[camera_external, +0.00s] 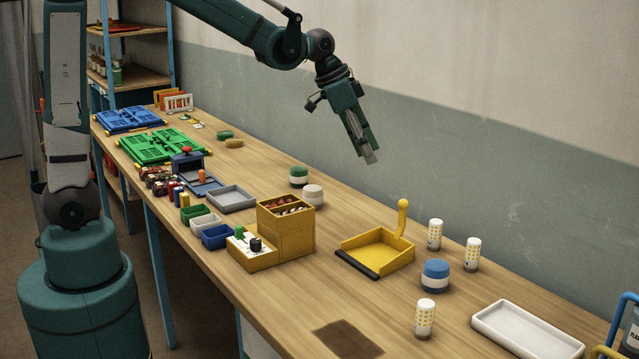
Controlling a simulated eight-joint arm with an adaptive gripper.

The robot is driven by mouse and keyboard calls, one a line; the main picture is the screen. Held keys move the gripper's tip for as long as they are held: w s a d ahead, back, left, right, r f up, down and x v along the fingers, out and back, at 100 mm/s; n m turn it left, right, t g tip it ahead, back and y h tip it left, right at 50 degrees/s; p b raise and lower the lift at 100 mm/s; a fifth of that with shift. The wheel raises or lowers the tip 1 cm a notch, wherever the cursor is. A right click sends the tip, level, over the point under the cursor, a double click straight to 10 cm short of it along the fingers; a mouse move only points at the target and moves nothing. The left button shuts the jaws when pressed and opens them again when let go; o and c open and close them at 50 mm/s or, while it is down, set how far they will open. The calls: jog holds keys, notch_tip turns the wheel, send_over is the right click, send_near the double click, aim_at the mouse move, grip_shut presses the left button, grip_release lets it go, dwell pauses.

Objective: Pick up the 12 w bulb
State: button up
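No bulb marked 12 w can be made out; any labels are too small to read. Three white cylinders with yellow markings stand upright at the right of the bench: one at the back (435,234), one to its right (473,254) and one nearer the front (425,318). I cannot tell whether they are bulbs or packs. My gripper (370,157) hangs in the air above the far side of the bench, pointing down, apart from everything. Its fingers look close together, but the gap is not clear. I see nothing held.
A yellow dustpan (377,252), a blue-and-white jar (435,275) and a white tray (528,333) lie around the cylinders. A yellow box (285,232) stands mid-bench. Small bins, a grey tray (231,198) and green (160,146) and blue (129,119) cases fill the left.

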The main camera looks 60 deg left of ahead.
jog(key=w+d+f+m+b, duration=0.1)
jog(key=w+d+f+m, duration=0.1)
jog(key=w+d+f, duration=0.45)
jog(key=m+g+h+b, duration=0.1)
jog(key=g, duration=0.1)
send_near(439, 234)
notch_tip(439, 234, down, 3)
jog(key=a, duration=0.1)
jog(key=shift+w+f, duration=0.2)
jog(key=shift+w, duration=0.4)
jog(key=shift+f, duration=0.1)
jog(key=shift+x, duration=1.25)
jog(key=shift+w+d, duration=0.1)
jog(key=shift+w+b+x, duration=0.15)
jog(key=shift+b+x, duration=0.05)
jog(key=shift+x, duration=1.05)
jog(key=shift+w+b+x, duration=0.1)
jog(key=shift+b+x, duration=0.05)
jog(key=shift+x, duration=1.1)
